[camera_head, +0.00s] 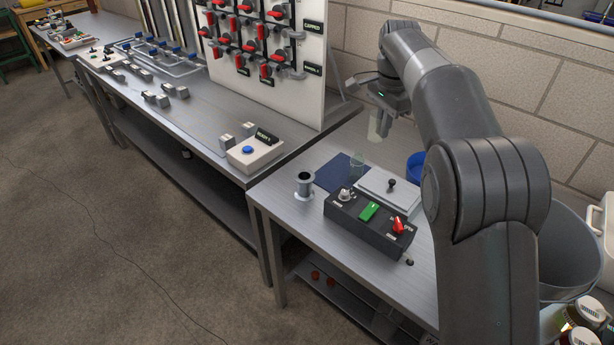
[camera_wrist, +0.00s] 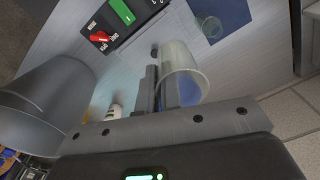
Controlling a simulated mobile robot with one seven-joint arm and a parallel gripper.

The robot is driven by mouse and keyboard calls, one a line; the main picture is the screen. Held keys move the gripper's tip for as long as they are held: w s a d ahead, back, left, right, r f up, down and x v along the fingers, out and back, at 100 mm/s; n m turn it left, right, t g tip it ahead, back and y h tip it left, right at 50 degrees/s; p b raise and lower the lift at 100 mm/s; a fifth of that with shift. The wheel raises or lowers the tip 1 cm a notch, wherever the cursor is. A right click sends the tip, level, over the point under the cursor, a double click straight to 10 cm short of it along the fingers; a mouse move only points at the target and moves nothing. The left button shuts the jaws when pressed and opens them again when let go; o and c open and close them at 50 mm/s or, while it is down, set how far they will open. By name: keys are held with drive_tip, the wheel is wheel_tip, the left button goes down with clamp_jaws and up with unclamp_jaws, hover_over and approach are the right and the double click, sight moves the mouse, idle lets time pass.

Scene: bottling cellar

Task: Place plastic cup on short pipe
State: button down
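A translucent plastic cup (camera_head: 375,125) hangs in the air below my gripper (camera_head: 386,103), above the back of the near bench. In the wrist view the cup (camera_wrist: 182,70) sits at the fingers of my gripper (camera_wrist: 160,88), which are close together and appear to pinch its wall; one finger shows through the cup. The short pipe (camera_head: 304,185), a dark upright cylinder with a metal flange at its base, stands on the bench's left side, well away from the cup. I do not see the pipe in the wrist view.
A second clear cup (camera_head: 358,160) stands on the blue mat (camera_head: 331,172). A white plate with a black knob (camera_head: 376,183) and a black control box (camera_head: 347,211) occupy the middle. A blue container (camera_head: 415,165) is behind; a grey bin (camera_head: 566,250) is at right.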

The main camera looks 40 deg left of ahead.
drive_tip(key=s+a, duration=0.5)
drive_tip(key=m, duration=0.1)
hover_over(307, 180)
wheel_tip(307, 180, down, 12)
drive_tip(key=shift+f, duration=2.05)
drive_tip(key=shift+f, duration=0.1)
drive_tip(key=c, duration=1.6)
unclamp_jaws()
wheel_tip(307, 180, up, 12)
drive_tip(key=shift+d, duration=0.15)
